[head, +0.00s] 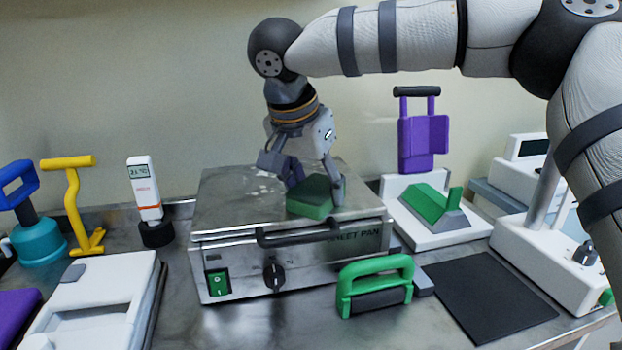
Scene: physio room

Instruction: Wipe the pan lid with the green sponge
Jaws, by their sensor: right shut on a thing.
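The pan lid (226,205) is the flat metal top of a box-shaped steel unit in the middle of the counter, with a dark bar handle (305,233) along its front edge. A few pale spots show on the lid near its back middle. The green sponge (309,198) is on or just above the right part of the lid; contact is hard to tell. My right gripper (313,188) reaches down from above and is shut on the green sponge, its fingers covering part of it. My left gripper is not in view.
A green-handled tool (375,285) stands before the unit, beside a black mat (490,298). A white base with a green wedge (436,208) and a purple-backed stand (423,140) are at right. A yellow tool (74,205), a thermometer (145,190) and a white case (95,305) are at left.

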